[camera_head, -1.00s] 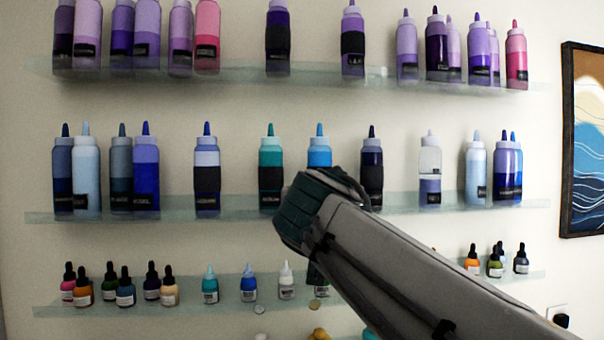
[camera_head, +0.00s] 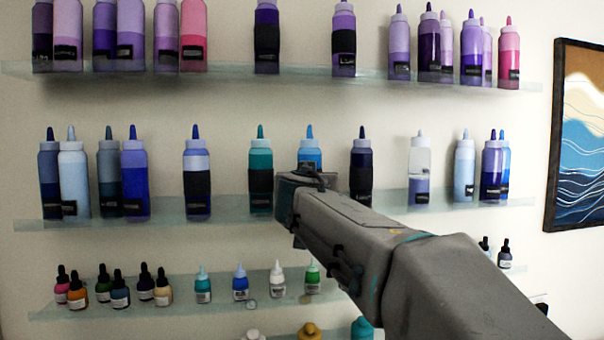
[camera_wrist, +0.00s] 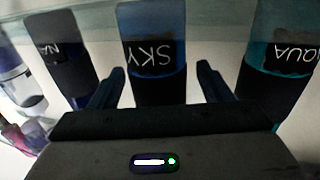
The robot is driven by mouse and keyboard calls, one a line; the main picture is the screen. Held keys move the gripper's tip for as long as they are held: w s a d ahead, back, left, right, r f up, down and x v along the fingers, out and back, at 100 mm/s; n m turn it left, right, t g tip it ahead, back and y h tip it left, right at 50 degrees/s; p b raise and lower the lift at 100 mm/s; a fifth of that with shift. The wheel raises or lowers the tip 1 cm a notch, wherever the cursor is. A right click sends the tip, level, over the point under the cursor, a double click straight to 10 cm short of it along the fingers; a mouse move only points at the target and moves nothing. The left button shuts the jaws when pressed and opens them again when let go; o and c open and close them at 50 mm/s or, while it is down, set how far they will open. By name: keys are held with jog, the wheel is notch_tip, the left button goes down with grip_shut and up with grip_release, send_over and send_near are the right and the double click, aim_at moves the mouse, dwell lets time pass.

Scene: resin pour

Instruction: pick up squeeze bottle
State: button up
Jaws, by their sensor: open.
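Several squeeze bottles stand on wall shelves. A sky-blue bottle (camera_head: 309,153) on the middle shelf shows only its upper part in the head view, as my arm covers the rest. In the wrist view, which is upside down, the bottle marked SKY (camera_wrist: 155,52) is in the centre. My gripper (camera_wrist: 157,84) is open, with one finger to each side of that bottle's picture. I cannot tell how deep the fingers reach or whether they touch it. The head view hides the fingers behind my arm.
A teal bottle marked AQUA (camera_head: 261,170) and a navy bottle (camera_head: 361,170) stand close on either side; both border the fingers in the wrist view. The middle glass shelf (camera_head: 120,229) carries more bottles. Small dropper bottles stand on the shelf below (camera_head: 90,307).

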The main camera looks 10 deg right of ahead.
aim_at(312, 145)
jog(key=shift+x, duration=0.95)
jog(key=c, duration=1.2)
jog(key=shift+s+r, duration=0.1)
jog(key=shift+r, duration=0.05)
jog(key=shift+s+d+r, duration=0.1)
jog(key=shift+s+r, duration=0.1)
jog(key=shift+s, duration=0.1)
jog(key=r, duration=0.4)
jog(key=r+p, duration=0.1)
jog(key=r, duration=0.1)
jog(key=shift+s+r, duration=0.25)
jog(key=shift+r, duration=0.05)
jog(key=s+d+b, duration=0.1)
jog(key=s+b, duration=0.1)
jog(key=s, duration=0.4)
jog(key=s+d+b, duration=0.1)
jog(key=s+b, duration=0.1)
jog(key=s, duration=0.4)
jog(key=s+d+b, duration=0.1)
jog(key=s, duration=0.5)
jog(key=shift+s+d+f+b, duration=0.1)
jog(key=shift+s+d+b, duration=0.15)
jog(key=shift+d+b, duration=0.15)
